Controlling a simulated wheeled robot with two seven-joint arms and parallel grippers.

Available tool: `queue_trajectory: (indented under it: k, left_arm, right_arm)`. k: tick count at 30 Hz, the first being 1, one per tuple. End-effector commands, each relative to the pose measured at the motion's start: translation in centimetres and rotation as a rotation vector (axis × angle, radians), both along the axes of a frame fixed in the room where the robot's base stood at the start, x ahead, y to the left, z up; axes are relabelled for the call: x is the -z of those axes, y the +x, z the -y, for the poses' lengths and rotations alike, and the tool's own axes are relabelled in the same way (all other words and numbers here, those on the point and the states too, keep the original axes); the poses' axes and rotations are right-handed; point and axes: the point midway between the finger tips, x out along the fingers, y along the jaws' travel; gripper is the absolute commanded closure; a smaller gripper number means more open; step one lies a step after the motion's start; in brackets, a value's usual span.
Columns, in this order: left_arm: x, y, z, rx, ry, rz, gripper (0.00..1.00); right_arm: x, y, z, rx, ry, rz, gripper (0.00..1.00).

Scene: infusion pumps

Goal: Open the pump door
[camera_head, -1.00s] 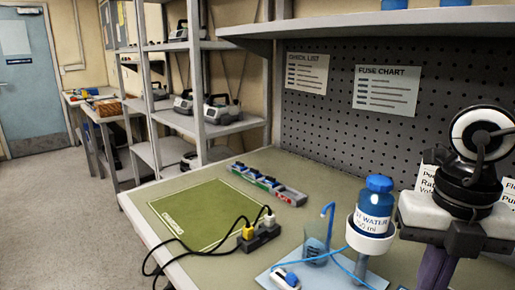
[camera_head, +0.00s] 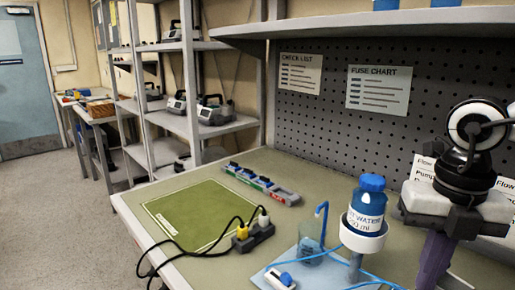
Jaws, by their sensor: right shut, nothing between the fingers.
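Several grey pump-like devices with carry handles stand on the metal rack, one at the right of the middle shelf (camera_head: 215,110) and another on the upper shelf (camera_head: 181,33). They are small in view and I cannot make out a door on any. My right gripper (camera_head: 430,272) points down at the lower right, its dark fingers shut and empty, right of the bottle stand and apart from it. Its fingertips are near or past the lower edge of the picture. My left gripper is not in view.
A workbench carries an empty green mat (camera_head: 200,213), a power strip (camera_head: 252,236) with plugs, and a grey strip with coloured parts (camera_head: 262,184). A blue-capped water bottle (camera_head: 368,203) sits in a white holder beside a beaker (camera_head: 311,247) with blue tubing. A pegboard (camera_head: 335,130) stands behind.

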Motion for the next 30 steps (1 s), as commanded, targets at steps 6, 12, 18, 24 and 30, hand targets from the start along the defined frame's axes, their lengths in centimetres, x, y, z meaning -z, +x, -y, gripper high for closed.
queue_trajectory:
  k: [6, 12, 18, 24, 30]
  left_arm:
    - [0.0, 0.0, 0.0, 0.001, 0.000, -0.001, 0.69]
    - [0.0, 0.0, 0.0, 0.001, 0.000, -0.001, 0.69]
    - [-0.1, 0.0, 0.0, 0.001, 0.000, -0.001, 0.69]
    - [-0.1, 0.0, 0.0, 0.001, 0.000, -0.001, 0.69]
    - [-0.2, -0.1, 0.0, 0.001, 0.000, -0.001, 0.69]
  right_arm:
    - [0.2, 0.4, 0.8, 0.003, -0.002, -0.005, 1.00]
    - [0.2, 0.8, 1.4, 0.002, -0.002, -0.005, 1.00]
    - [0.2, 1.2, 1.9, 0.002, -0.002, -0.005, 1.00]
    - [0.2, 1.7, 2.5, 0.003, -0.003, -0.004, 1.00]
    - [0.2, 2.1, 3.0, 0.002, -0.002, -0.004, 1.00]
